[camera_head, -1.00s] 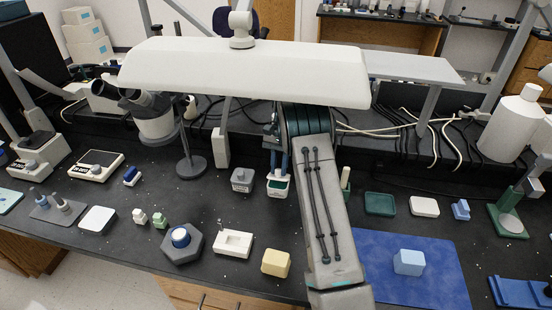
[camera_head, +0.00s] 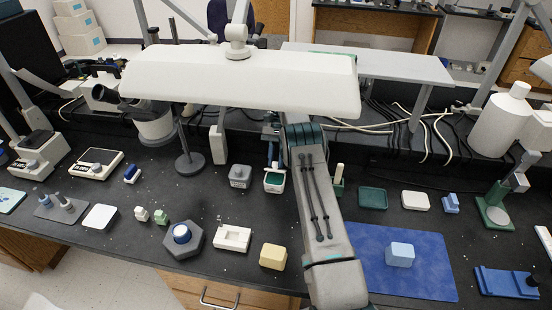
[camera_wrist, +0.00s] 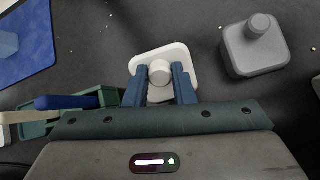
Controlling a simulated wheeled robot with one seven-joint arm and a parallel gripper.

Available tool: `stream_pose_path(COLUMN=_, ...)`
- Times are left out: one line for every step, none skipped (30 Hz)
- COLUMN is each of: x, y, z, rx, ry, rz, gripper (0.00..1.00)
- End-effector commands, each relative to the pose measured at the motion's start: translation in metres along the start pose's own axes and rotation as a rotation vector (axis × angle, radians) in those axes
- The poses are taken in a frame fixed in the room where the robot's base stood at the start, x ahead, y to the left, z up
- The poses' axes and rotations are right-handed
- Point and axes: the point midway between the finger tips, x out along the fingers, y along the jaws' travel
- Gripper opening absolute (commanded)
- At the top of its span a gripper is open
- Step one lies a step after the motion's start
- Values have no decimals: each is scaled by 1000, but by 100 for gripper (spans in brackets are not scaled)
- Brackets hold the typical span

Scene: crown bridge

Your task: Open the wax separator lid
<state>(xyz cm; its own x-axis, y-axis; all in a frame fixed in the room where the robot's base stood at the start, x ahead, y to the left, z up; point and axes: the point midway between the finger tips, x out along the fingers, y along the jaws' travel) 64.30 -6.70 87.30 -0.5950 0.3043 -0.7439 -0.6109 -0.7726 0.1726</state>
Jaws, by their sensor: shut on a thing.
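A white lid (camera_wrist: 178,55) with rounded corners and a round knob (camera_wrist: 160,72) shows in the wrist view. My gripper (camera_wrist: 161,78) is shut on the knob, with one blue finger at each side. In the head view, my gripper (camera_head: 273,156) is partly hidden by the lamp and my arm. Its blue fingers are at the back of a small white container (camera_head: 275,189) with a green area at its top. The lid cannot be made out clearly there, and I cannot tell how large any gap between lid and container is.
A grey knobbed jar (camera_head: 240,176) stands close on the left. A green holder (camera_head: 337,187) with an upright handle stands right, beside my arm. A long white lamp (camera_head: 240,82) hangs over the bench. A blue mat (camera_head: 400,275) with a pale blue block (camera_head: 400,254) lies at the front right.

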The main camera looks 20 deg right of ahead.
Motion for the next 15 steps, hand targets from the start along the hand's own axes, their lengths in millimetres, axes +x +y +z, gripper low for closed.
stream_pose_path(x=0, y=0, z=0, rx=1, ry=1, rz=0, gripper=0)
stream_pose_path(x=0, y=0, z=0, rx=1, ry=1, rz=0, gripper=0)
stream_pose_path(x=0, y=0, z=-1, rx=1, ry=0, rz=0, gripper=0)
stream_pose_path(x=0, y=0, z=-1, rx=1, ry=0, rz=0, gripper=0)
stream_pose_path(x=0, y=0, z=-1, rx=1, ry=0, rz=0, gripper=0)
stream_pose_path(x=0, y=0, z=-1, rx=1, ry=0, rz=0, gripper=0)
stream_pose_path(x=0, y=0, z=-1, rx=1, ry=0, rz=0, gripper=0)
stream_pose_path(x=0, y=0, z=-1, rx=2, ry=0, rz=0, gripper=0)
stream_pose_path(x=0, y=0, z=-1, rx=1, ry=0, rz=0, gripper=0)
stream_pose_path(x=0, y=0, z=-1, rx=1, ry=0, rz=0, gripper=0)
stream_pose_path(x=0, y=0, z=-1, rx=2, ry=1, rz=0, gripper=0)
stream_pose_path(x=0, y=0, z=0, rx=1, ry=1, rz=0, gripper=28)
stream_pose_path(x=0, y=0, z=0, rx=1, ry=0, rz=0, gripper=37)
stream_pose_path(x=0, y=0, z=0, rx=1, ry=0, rz=0, gripper=45)
stream_pose_path(x=0, y=0, z=0, rx=1, ry=0, rz=0, gripper=45)
